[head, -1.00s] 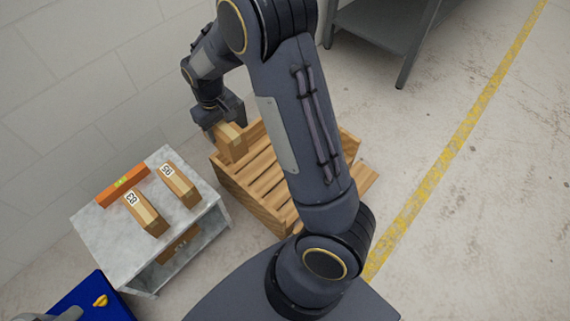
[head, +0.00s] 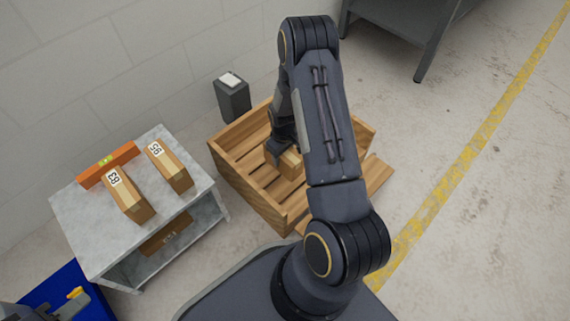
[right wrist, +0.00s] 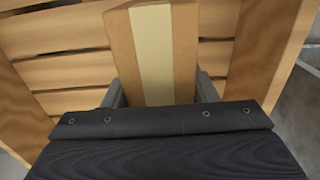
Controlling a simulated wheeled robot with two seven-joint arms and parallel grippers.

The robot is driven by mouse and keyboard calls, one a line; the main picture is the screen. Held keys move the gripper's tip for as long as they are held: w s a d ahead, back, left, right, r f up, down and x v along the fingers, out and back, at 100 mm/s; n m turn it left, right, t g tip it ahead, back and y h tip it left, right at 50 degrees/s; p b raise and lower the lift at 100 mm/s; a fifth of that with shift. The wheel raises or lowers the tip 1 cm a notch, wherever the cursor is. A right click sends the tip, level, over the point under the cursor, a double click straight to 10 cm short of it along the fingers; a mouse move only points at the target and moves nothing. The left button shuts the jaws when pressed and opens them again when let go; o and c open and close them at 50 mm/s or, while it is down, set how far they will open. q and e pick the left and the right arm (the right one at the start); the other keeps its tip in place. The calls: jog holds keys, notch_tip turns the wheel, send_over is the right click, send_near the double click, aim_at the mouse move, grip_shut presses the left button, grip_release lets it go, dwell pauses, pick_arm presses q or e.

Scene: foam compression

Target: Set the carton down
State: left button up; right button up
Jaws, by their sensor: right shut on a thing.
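A brown carton (head: 291,163) is inside the slatted wooden crate (head: 240,191), low between its walls. My right gripper (head: 278,150) is shut on it from above. In the right wrist view the carton (right wrist: 152,50), with a pale tape strip, sits between the two fingers (right wrist: 158,92). The crate's slats show behind it. I cannot tell whether the carton touches the crate floor. A grey part at the lower left edge of the head view seems to be my left gripper (head: 42,311); its jaws are not clear.
Two labelled cartons (head: 128,197) (head: 170,168) and an orange level (head: 108,165) lie on the grey table (head: 85,222). A dark box (head: 233,99) stands behind the crate by the wall. A blue surface (head: 50,285) with a yellow item (head: 75,293) is lower left.

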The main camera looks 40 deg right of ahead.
notch_tip(320, 180, down, 6)
jog(key=b, duration=0.2)
jog(key=shift+r+b, duration=0.25)
jog(key=shift+b, duration=0.05)
jog(key=o, duration=1.3)
jog(key=shift+f, duration=0.1)
jog(key=shift+o, duration=0.2)
